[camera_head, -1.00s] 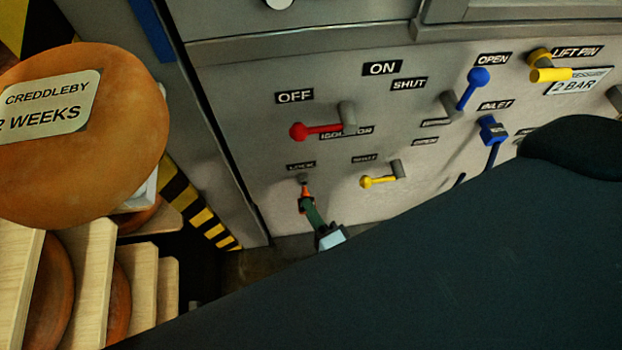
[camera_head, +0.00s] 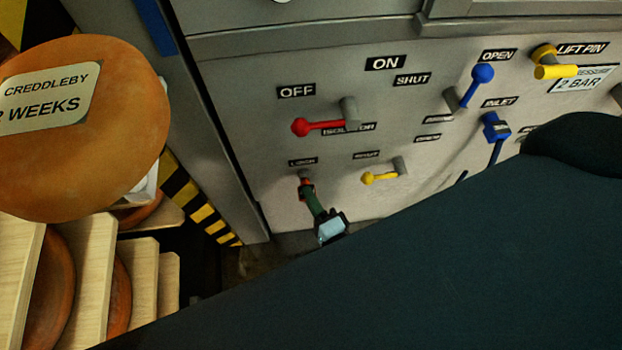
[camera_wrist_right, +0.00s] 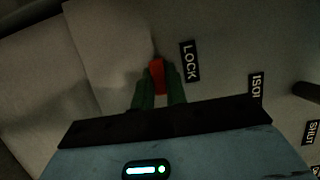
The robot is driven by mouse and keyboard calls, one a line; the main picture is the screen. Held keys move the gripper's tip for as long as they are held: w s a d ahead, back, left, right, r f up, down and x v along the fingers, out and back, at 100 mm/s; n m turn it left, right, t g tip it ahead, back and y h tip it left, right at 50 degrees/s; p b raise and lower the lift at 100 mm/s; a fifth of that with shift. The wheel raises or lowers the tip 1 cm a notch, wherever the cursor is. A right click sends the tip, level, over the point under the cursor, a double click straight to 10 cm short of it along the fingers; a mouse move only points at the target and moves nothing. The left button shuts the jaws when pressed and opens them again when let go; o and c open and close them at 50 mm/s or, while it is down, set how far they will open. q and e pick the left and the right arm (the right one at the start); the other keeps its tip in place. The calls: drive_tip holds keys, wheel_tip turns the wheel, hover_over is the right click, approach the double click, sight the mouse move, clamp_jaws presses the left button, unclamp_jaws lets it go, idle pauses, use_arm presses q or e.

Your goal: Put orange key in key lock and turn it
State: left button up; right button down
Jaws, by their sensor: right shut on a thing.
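The orange key (camera_head: 306,183) is at the lock (camera_head: 304,173) under the "LOCK" label, low on the grey panel (camera_head: 275,140). My right gripper (camera_head: 308,192) is shut on the key, with its green fingers on either side. In the right wrist view the key (camera_wrist_right: 157,76) shows red-orange between the fingertips of my right gripper (camera_wrist_right: 158,88), left of the "LOCK" label (camera_wrist_right: 190,61). The key's tip meets the lock area; how deep it sits is hidden. My left gripper is not in view.
A red lever (camera_head: 322,126) and a small yellow lever (camera_head: 381,177) are close to the lock. Blue levers (camera_head: 482,75) are further right. A cheese wheel (camera_head: 85,130) and wooden shelves (camera_head: 90,275) stand at left. My dark arm covers the lower right.

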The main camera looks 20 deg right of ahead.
drive_tip(key=shift+w+d, duration=0.1)
drive_tip(key=shift+w, duration=0.2)
drive_tip(key=c, duration=1.3)
unclamp_jaws()
drive_tip(key=shift+c, duration=0.2)
drive_tip(key=shift+s, duration=0.1)
drive_tip(key=s, duration=0.7)
drive_tip(key=shift+s+d, duration=0.25)
drive_tip(key=shift+s, duration=0.05)
